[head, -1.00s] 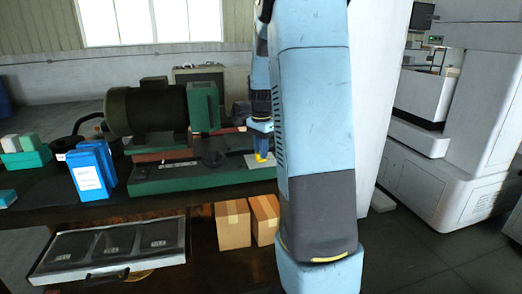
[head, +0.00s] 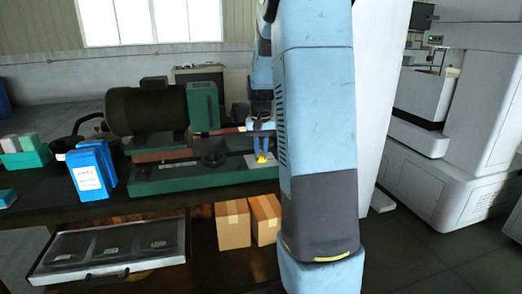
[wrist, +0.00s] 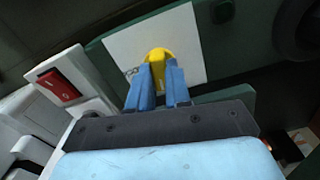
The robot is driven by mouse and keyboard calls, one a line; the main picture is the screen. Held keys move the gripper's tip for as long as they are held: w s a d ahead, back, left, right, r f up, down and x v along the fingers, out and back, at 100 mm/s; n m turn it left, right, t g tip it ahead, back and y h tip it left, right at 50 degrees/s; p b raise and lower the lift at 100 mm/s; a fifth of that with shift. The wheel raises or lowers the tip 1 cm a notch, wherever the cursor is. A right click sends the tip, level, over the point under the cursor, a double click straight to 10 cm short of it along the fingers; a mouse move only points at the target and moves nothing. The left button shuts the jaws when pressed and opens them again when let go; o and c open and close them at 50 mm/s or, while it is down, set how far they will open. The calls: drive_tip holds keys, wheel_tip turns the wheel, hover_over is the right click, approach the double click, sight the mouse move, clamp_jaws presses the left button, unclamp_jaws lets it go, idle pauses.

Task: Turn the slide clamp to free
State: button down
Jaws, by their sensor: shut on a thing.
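The slide clamp is a yellow knob (wrist: 159,56) on a white plate (wrist: 122,45) fixed to the green machine base (head: 200,178). My gripper (wrist: 158,72) is shut on the yellow knob, with a blue finger on each side of it. In the head view the yellow knob (head: 262,158) shows just below my fingertips. Some marking on the white plate is partly hidden by my left finger, so I cannot read it.
A red switch (wrist: 59,85) sits left of the plate in the wrist view. An open drawer (head: 110,252) and cardboard boxes (head: 232,224) are below.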

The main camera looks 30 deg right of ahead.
sight(261, 151)
drive_tip(key=shift+w+n, duration=0.1)
drive_tip(key=shift+n, duration=0.9)
drive_tip(key=shift+r, duration=0.1)
drive_tip(key=c, duration=1.1)
unclamp_jaws()
drive_tip(key=shift+o, duration=0.2)
wheel_tip(261, 151, up, 14)
drive_tip(key=shift+f, duration=0.25)
